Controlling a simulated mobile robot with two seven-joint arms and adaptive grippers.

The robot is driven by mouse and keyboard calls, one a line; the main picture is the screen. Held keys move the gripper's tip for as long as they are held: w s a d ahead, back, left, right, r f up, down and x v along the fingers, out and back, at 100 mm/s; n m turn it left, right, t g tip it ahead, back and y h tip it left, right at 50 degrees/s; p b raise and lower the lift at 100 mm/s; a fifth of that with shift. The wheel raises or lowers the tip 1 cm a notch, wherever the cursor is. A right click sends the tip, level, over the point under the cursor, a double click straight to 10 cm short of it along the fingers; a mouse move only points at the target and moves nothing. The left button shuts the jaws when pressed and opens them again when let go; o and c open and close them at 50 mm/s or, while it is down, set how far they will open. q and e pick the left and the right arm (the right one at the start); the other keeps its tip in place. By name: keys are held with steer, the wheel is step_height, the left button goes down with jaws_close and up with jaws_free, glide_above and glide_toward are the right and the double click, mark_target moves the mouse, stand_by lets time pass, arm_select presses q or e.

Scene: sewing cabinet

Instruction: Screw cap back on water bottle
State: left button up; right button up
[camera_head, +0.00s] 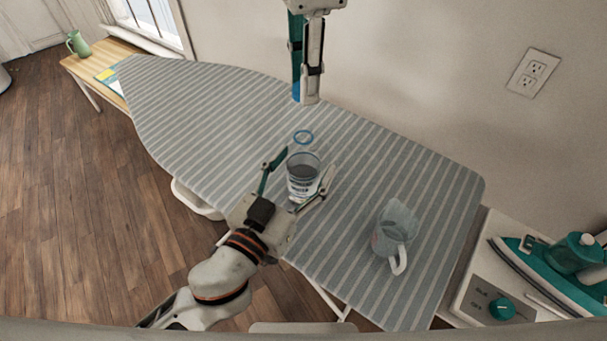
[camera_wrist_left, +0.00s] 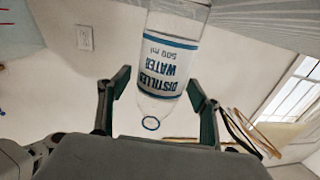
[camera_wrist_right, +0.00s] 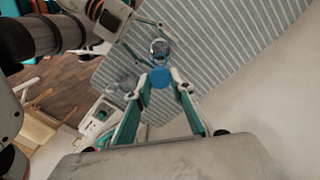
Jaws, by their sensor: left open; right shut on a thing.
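A clear bottle labelled distilled water (camera_head: 303,187) stands upright on the striped ironing board, its open neck ringed in blue. The left wrist view shows the bottle (camera_wrist_left: 168,55) upside down, with the neck ring lowest in the picture. My left gripper (camera_head: 306,162) is open, with one finger on each side of the bottle; contact is not clear. My right gripper (camera_head: 304,96) points down above the board, behind the bottle in the head view. It is shut on the blue cap (camera_wrist_right: 160,77), which the right wrist view shows between its fingertips. The cap's underside is hidden.
A clear measuring jug (camera_head: 396,232) stands on the ironing board (camera_head: 360,160), right of the bottle. A teal iron (camera_head: 550,268) rests on a white base at the far right. A green pitcher (camera_head: 77,44) stands on a wooden table at the back left. The board's left part is clear.

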arm_select(q)
steer(key=shift+w, duration=0.1)
steer(key=c, duration=1.7)
arm_select(e)
steer(key=shift+f, duration=2.5)
steer(key=shift+f, duration=0.1)
steer(key=shift+f, duration=0.8)
steer(key=shift+f, duration=0.55)
arm_select(q)
jaws_close()
